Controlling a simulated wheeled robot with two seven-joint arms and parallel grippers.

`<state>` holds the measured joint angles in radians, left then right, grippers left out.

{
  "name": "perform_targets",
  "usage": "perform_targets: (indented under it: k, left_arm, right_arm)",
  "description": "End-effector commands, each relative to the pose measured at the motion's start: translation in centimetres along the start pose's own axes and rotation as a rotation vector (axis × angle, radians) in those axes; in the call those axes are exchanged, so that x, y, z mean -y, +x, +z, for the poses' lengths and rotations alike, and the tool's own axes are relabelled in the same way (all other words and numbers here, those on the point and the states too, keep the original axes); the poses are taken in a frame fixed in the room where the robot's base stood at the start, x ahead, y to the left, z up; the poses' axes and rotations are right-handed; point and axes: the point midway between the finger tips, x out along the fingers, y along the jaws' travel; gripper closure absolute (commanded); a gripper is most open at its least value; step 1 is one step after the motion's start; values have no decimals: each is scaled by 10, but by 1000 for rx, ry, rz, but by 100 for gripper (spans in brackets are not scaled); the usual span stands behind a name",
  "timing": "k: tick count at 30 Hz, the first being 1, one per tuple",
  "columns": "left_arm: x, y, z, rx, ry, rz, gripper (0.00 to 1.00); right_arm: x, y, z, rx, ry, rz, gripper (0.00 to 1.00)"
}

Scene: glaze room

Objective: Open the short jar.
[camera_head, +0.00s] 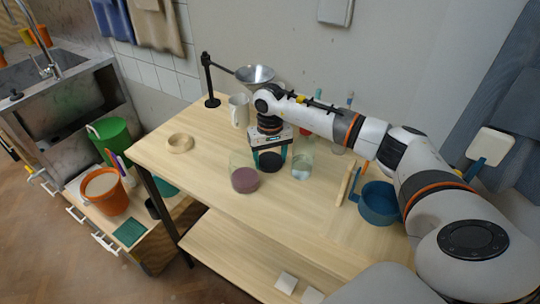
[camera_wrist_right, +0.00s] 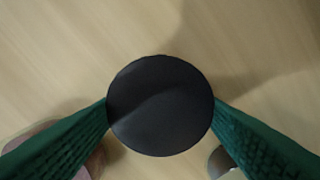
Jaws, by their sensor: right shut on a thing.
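My right gripper (camera_head: 270,157) is over the middle of the table, pointing down, with its teal fingers on either side of a round black lid (camera_head: 271,162). In the right wrist view the fingers press on opposite sides of the lid (camera_wrist_right: 160,105), which looks flat and level. Whether a jar body is under the lid is hidden. A clear glass vessel with purple contents (camera_head: 245,180) stands just left of the gripper, and a clear glass vessel with pale contents (camera_head: 301,168) just right. My left gripper is not in view.
A wooden ring (camera_head: 180,143) lies at the table's left. A white mug (camera_head: 239,110) and a funnel on a black stand (camera_head: 255,74) are behind. A blue pot (camera_head: 379,204) stands at the right. The table's front left is bare.

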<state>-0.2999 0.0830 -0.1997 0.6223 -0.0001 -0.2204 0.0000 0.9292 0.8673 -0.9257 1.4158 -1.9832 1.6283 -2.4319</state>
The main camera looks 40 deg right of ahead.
Motion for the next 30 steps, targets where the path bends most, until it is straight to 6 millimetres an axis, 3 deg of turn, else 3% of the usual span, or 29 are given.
perform_targets:
  k: [10,11,15,25,30]
  left_arm:
    - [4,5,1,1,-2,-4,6]
    - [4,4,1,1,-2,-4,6]
    - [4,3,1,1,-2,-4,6]
    - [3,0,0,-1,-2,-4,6]
    - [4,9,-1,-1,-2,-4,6]
  right_arm:
    - [0,5,0,1,0,0,63]
    - [0,4,0,1,0,0,33]
    - [0,3,0,1,0,1,14]
    - [0,-4,1,3,0,2,14]
    - [0,-32,2,7,1,2,14]
